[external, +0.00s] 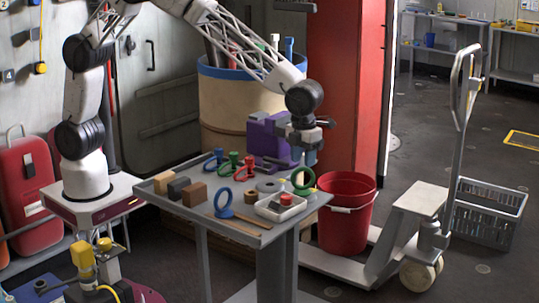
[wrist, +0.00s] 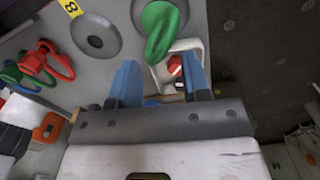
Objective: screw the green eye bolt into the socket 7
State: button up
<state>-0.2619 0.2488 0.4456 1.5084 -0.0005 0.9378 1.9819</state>
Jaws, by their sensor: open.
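A green eye bolt (external: 303,181) stands ring-up near the right edge of the grey table, and it also shows in the wrist view (wrist: 160,30). It appears to sit in a grey disc, partly hidden and with no readable number. My gripper (external: 306,160) is just above it, pointing down. In the wrist view its blue fingers (wrist: 160,68) are open and empty, with the ring ahead of the gap. A socket disc (wrist: 95,37) with a dark hole lies to the left, beside a yellow tag (wrist: 71,8) marked 8. A label 7 is not readable.
A white tray (external: 280,212) with a red item stands close by. Blocks (external: 194,194) are left, a purple fixture (external: 268,142) behind, a red bucket (external: 346,213) right.

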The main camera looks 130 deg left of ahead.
jog(key=n, duration=0.7)
jog(key=shift+n, duration=1.5)
jog(key=n, duration=0.7)
jog(key=shift+n, duration=0.4)
jog(key=n, duration=0.3)
jog(key=shift+n, duration=0.3)
jog(key=n, duration=0.6)
jog(key=shift+n, duration=0.4)
jog(key=shift+f, duration=0.95)
